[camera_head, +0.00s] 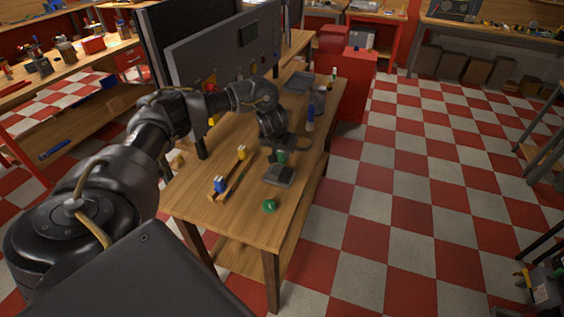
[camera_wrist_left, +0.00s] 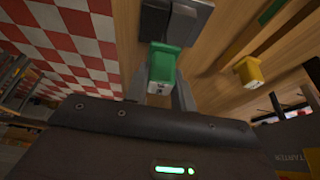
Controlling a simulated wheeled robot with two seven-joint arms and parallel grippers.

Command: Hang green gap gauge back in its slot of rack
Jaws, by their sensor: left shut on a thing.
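My left gripper (camera_head: 283,147) is over the wooden table and shut on the green gap gauge (camera_head: 281,157). In the left wrist view the green gauge (camera_wrist_left: 164,65) sits between the two fingers (camera_wrist_left: 166,95), close to a dark grey device. The wooden rack (camera_head: 231,178) lies to the left of the gripper in the head view. It carries a blue gauge (camera_head: 219,185) at its near end and a yellow gauge (camera_head: 241,153) at its far end. The yellow gauge (camera_wrist_left: 248,72) also shows in the left wrist view. The middle slot is too small to make out. My right gripper is not in view.
The dark grey device (camera_head: 279,175) stands just below the gripper on the table (camera_head: 237,222). A green round object (camera_head: 270,206) lies nearer the front edge. A blue bottle-like item (camera_head: 310,117) stands behind to the right. An upright grey panel (camera_head: 225,55) borders the table's left side.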

